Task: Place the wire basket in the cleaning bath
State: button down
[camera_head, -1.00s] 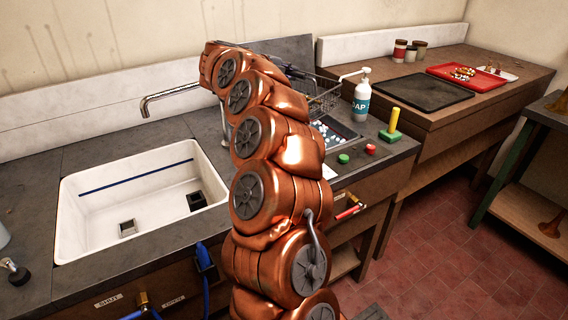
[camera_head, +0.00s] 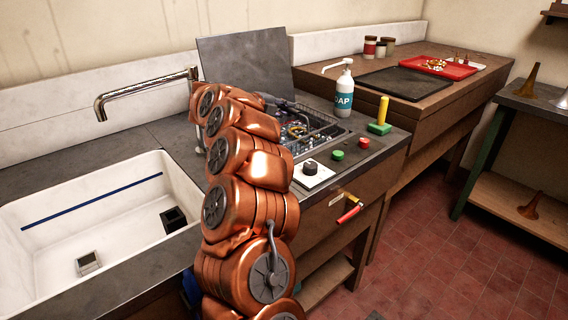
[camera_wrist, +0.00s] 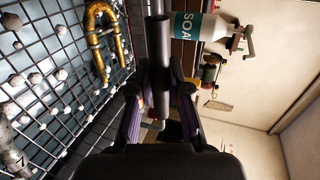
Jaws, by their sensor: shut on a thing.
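The wire basket (camera_head: 326,127) is at the cleaning bath (camera_head: 318,149), low in its opening in the counter; whether it rests on the bottom is hidden. Brass parts lie in it, and the wrist view shows its wire mesh (camera_wrist: 62,97) with a curved brass tube (camera_wrist: 93,42) and white blobs beyond the wires. My gripper (camera_wrist: 161,108) is shut on a dark bar (camera_wrist: 158,62), which looks like the basket's handle. In the head view my arm partly covers the bath's left side and the gripper.
A raised dark lid (camera_head: 245,62) stands behind the bath. A soap bottle (camera_head: 344,92) and a yellow-handled green block (camera_head: 381,118) stand to the right. A knob (camera_head: 310,168) and green (camera_head: 337,155) and red buttons are in front. A white sink (camera_head: 95,225) is at the left.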

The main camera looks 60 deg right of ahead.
aim_at(286, 135)
notch_tip(286, 135, down, 9)
jog(key=shift+f+b, duration=0.2)
jog(key=shift+b, duration=0.1)
dwell(0.4)
jog(key=c, duration=1.1)
grip_release()
jog(key=v, duration=1.2)
jog(key=shift+s, duration=0.1)
